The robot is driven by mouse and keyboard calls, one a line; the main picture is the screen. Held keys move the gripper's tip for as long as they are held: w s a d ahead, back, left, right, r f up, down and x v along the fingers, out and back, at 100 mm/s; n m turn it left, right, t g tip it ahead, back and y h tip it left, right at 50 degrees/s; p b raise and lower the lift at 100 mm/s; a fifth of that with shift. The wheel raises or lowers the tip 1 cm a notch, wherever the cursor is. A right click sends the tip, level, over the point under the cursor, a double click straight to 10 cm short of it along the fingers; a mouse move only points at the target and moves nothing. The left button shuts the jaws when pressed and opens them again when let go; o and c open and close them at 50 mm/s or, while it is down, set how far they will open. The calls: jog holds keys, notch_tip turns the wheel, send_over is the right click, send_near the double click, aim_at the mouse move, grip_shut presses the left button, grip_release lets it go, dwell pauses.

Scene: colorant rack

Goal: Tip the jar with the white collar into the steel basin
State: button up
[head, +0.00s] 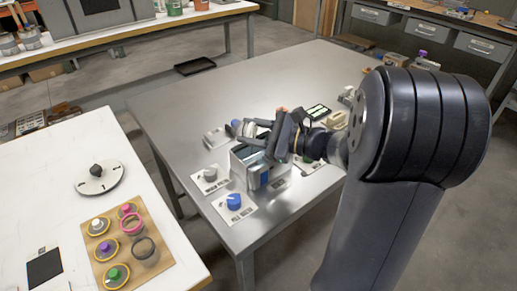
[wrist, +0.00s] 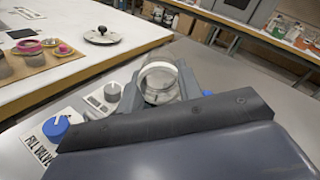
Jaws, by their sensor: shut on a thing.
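A clear glass jar with a pale white collar (wrist: 159,82) is between my gripper's fingers in the wrist view, its round mouth showing. My gripper (head: 276,134) is shut on it, above the steel table in the head view. There the fingers largely hide the jar, and I cannot tell its exact tilt. A grey, open-topped box (head: 246,162) that appears to be the steel basin stands just below my gripper. Its inside is mostly hidden by the gripper.
A blue knob (head: 234,201) and a grey knob (head: 210,174) stand on plates beside the basin. More fittings surround it. The steel table's far left is clear.

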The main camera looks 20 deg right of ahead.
aim_at(242, 123)
jog(key=shift+a+r+g+h+p, duration=0.1)
jog(key=shift+r+g+h+p, duration=0.25)
jog(key=shift+r+p, duration=0.5)
jog(key=f+p, duration=0.1)
jog(key=w+a+f+g+h, duration=0.1)
jog(key=shift+a+f+h+p, duration=0.1)
jog(key=shift+f+h+p, duration=0.15)
jog(key=shift+f+p, duration=0.1)
jog(key=shift+f, duration=0.2)
jog(key=r+g+h+p, duration=0.1)
jog(key=r+p, duration=0.1)
jog(key=p, duration=0.2)
jog(key=h+p, duration=0.1)
jog(key=p, duration=0.1)
jog(key=g+p, duration=0.1)
jog(key=p, duration=0.1)
jog(key=shift+w+a+f+h+p, duration=0.1)
jog(key=shift+a+f+h+p, duration=0.05)
jog(key=shift+h+p, duration=0.25)
jog(key=r+g+h+p, duration=0.1)
jog(key=p, duration=0.4)
jog(key=shift+a+r, duration=0.1)
jog(key=g+h+p, duration=0.1)
jog(key=p, duration=0.2)
jog(key=shift+w+a, duration=0.15)
jog(key=shift+w, duration=0.05)
jog(key=shift+w+a+f+g+h+p, duration=0.1)
jog(key=shift+f+g+h+p, duration=0.25)
jog(key=shift+p, duration=0.75)
